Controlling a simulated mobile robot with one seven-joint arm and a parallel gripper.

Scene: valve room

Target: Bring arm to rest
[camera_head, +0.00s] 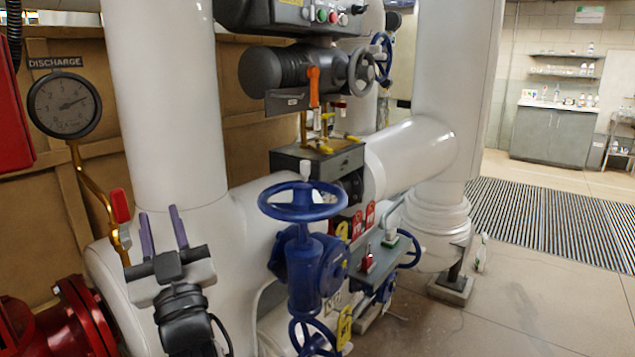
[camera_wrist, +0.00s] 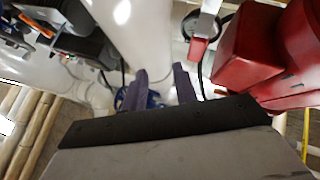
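My gripper (camera_head: 164,230) is at the lower left of the head view, in front of the thick white pipes. Its two purple fingers point up and stand apart with nothing between them. In the wrist view the fingers (camera_wrist: 160,88) also show spread, with white pipe and part of a blue handwheel behind them. A blue handwheel valve (camera_head: 303,200) stands to the right of my gripper, apart from it. A red-handled lever (camera_head: 120,205) on a brass line is close to the left of my gripper; I cannot tell the exact gap.
A discharge gauge (camera_head: 64,104) hangs at the left. A red flanged pipe (camera_head: 65,320) is at the lower left. An orange lever (camera_head: 314,87) and an actuator (camera_head: 290,70) sit above the blue valve. Open floor (camera_head: 530,290) lies at the right, with a grating (camera_head: 560,215) and cabinet (camera_head: 552,134) beyond.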

